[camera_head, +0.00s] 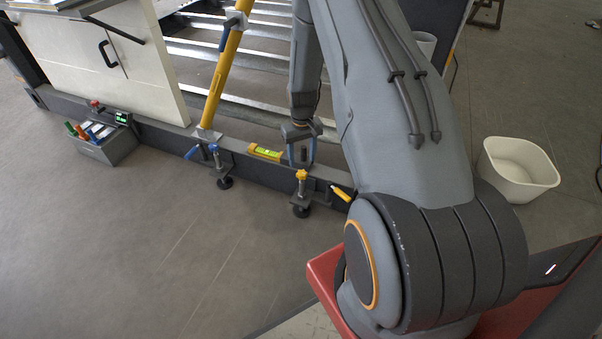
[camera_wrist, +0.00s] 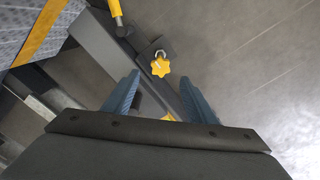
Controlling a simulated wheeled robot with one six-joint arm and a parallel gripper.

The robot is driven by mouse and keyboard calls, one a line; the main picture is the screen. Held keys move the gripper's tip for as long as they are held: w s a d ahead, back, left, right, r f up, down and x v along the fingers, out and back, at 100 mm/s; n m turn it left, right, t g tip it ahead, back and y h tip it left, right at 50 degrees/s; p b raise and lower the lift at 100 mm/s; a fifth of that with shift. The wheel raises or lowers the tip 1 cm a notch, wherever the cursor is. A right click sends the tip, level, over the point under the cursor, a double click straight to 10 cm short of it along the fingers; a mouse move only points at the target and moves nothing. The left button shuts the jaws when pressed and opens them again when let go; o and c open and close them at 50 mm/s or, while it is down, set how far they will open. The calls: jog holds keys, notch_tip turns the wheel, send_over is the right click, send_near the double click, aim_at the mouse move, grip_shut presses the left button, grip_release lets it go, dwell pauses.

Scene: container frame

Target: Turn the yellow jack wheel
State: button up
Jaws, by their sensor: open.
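The yellow jack wheel (camera_head: 301,174) is a small lobed knob on top of a jack at the outer side of the dark frame rail. In the wrist view the yellow wheel (camera_wrist: 160,67) lies ahead of my fingertips, near the middle of the gap between them. My gripper (camera_head: 300,153) points down over the rail, just behind the wheel in the head view. In the wrist view my gripper (camera_wrist: 160,85) has its two blue fingers wide apart with nothing between them. The wheel is apart from both fingers. My arm hides part of the rail to the right.
A yellow level (camera_head: 265,153) lies on the rail left of my gripper. A yellow-handled tool (camera_head: 341,193) is close by on the right. A yellow brace (camera_head: 222,75) rises from the rail. A grey tool box (camera_head: 108,148) and white bin (camera_head: 518,170) stand on the floor.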

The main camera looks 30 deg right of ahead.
aim_at(302, 173)
notch_tip(302, 173, down, 7)
jog(key=shift+r+b, duration=0.1)
jog(key=shift+b, duration=0.7)
jog(key=shift+c, duration=0.3)
jog(key=c, duration=1)
